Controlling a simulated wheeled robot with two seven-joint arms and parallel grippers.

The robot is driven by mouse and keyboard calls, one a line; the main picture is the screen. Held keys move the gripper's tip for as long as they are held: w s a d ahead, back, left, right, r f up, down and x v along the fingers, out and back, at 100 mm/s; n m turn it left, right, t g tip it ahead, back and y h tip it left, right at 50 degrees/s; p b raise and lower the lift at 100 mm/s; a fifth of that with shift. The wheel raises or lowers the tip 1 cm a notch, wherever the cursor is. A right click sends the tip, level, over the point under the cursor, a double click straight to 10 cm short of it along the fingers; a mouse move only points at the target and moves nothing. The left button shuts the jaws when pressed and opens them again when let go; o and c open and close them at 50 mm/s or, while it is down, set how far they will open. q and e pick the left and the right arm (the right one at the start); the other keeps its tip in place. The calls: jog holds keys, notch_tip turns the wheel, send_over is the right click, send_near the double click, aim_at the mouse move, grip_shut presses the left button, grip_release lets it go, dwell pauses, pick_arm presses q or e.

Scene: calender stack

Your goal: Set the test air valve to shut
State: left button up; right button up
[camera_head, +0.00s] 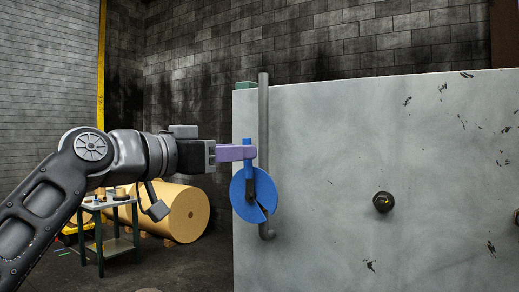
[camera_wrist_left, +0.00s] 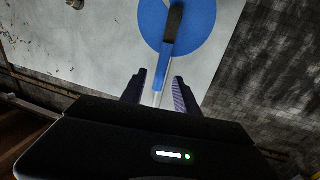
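The test air valve has a round blue disc (camera_head: 265,190) with a dark notch at its lower right, mounted on a grey vertical pipe (camera_head: 264,110). Its blue lever (camera_head: 247,141) points up, roughly in line with the pipe, with a dark part at the disc's middle. The disc (camera_wrist_left: 200,22) and lever (camera_wrist_left: 160,78) also show in the left wrist view. My left gripper (camera_head: 252,153) has purple fingers at the lever's upper end. In the wrist view the fingers (camera_wrist_left: 159,82) stand apart on either side of the lever, with gaps visible. My right gripper is out of view.
A large grey panel (camera_head: 330,170) fills the right, with a dark round knob (camera_head: 383,202). Behind my left arm are a brown paper roll (camera_head: 185,214) and a small table (camera_head: 118,246). Open floor lies left of the panel.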

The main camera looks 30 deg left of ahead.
pick_arm(q)
jog(key=w, duration=0.2)
jog(key=w+p, duration=0.1)
jog(key=w, duration=0.1)
jog(key=w+d+p, duration=0.1)
jog(key=w, duration=0.1)
jog(key=shift+w+d, duration=0.1)
jog(key=shift+w, duration=0.15)
jog(key=shift+c, duration=0.6)
grip_shut()
dwell(0.6)
